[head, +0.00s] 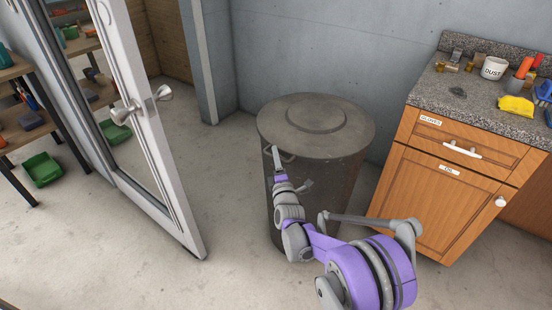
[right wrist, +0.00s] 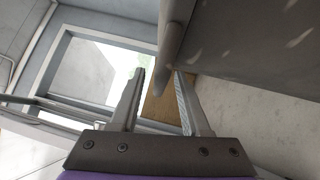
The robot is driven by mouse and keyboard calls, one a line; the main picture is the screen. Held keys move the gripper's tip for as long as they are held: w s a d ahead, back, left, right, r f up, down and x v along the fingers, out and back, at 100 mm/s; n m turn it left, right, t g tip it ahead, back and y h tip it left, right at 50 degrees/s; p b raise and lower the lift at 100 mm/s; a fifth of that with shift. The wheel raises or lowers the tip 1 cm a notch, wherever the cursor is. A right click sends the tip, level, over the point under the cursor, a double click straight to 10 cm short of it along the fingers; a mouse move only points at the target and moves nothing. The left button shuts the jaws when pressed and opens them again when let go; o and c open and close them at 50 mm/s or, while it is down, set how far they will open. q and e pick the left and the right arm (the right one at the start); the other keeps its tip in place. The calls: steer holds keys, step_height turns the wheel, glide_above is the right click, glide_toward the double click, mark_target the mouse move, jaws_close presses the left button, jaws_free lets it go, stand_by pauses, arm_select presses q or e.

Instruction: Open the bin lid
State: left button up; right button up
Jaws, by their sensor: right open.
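The grey metal bin (head: 340,190) stands on the floor against the wall, its round lid (head: 316,115) lying flat and closed on top. A small handle (head: 287,157) sticks out at the lid's front left edge. My right gripper (head: 271,150) is at this edge, just left of the handle. In the right wrist view the gripper (right wrist: 160,74) is open, and a grey rounded part, probably the handle (right wrist: 165,82), reaches between the fingertips. I cannot tell whether a finger touches it. The bin's dark side (right wrist: 240,35) fills the upper right there. My left gripper is not in view.
A wooden cabinet (head: 440,195) with a granite top stands close to the bin's right, bearing a mug (head: 494,68) and a yellow cloth (head: 515,106). A white-framed glass door (head: 150,120) stands at the left. Bare floor (head: 225,200) lies between door and bin.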

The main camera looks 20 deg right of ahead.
steer(key=shift+w, duration=0.1)
jaws_close()
stand_by(1.4)
